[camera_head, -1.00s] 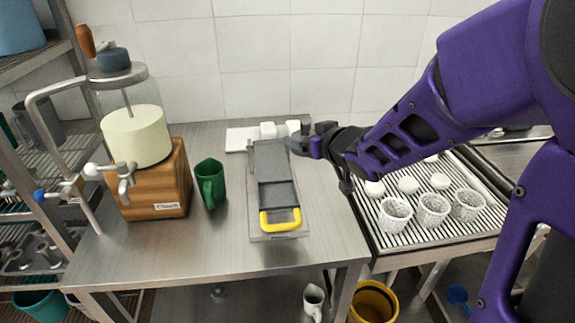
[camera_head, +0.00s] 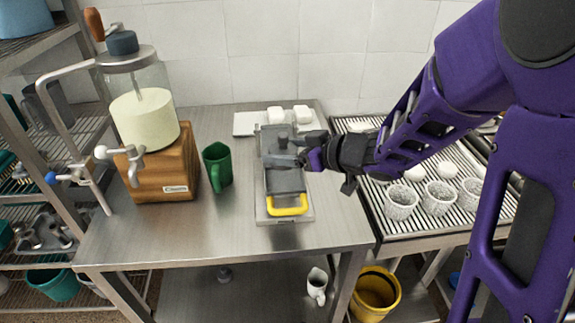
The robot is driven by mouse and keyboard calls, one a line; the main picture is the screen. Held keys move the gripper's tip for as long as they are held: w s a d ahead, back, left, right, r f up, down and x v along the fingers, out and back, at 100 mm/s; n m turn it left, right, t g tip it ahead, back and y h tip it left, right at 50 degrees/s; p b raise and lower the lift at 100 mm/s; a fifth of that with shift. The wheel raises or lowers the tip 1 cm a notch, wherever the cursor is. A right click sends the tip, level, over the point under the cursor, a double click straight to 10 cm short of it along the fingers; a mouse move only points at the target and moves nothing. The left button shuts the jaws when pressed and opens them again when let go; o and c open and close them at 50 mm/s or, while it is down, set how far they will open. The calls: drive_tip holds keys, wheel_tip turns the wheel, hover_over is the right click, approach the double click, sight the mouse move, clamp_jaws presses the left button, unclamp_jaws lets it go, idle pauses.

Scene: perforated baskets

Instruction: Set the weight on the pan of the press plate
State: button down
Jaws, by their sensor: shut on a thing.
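The press plate (camera_head: 284,182) is a long grey plate with a yellow handle (camera_head: 288,205) at its near end. It lies on a pale base on the steel table. My gripper (camera_head: 290,157) reaches in from the right and is shut on a small dark grey weight (camera_head: 283,141), whose knob shows upright. The weight is over the far half of the press plate. Its lower part is hidden by my fingers, so I cannot tell if it touches the pan.
A green mug (camera_head: 217,167) and a wooden-based dispenser (camera_head: 160,165) stand left of the press plate. White blocks (camera_head: 275,115) sit on a white board (camera_head: 245,123) behind it. A slatted rack (camera_head: 385,215) with white perforated baskets (camera_head: 438,198) stands at the right.

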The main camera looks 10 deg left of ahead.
sight(286, 181)
drive_tip(key=shift+f+b, duration=0.6)
drive_tip(key=shift+f, duration=1.8)
drive_tip(key=shift+f, duration=0.2)
unclamp_jaws()
drive_tip(key=shift+d+r, duration=0.25)
drive_tip(key=p+v, duration=0.2)
drive_tip(key=v, duration=0.9)
drive_tip(key=shift+s+d, duration=0.2)
drive_tip(key=shift+s, duration=0.05)
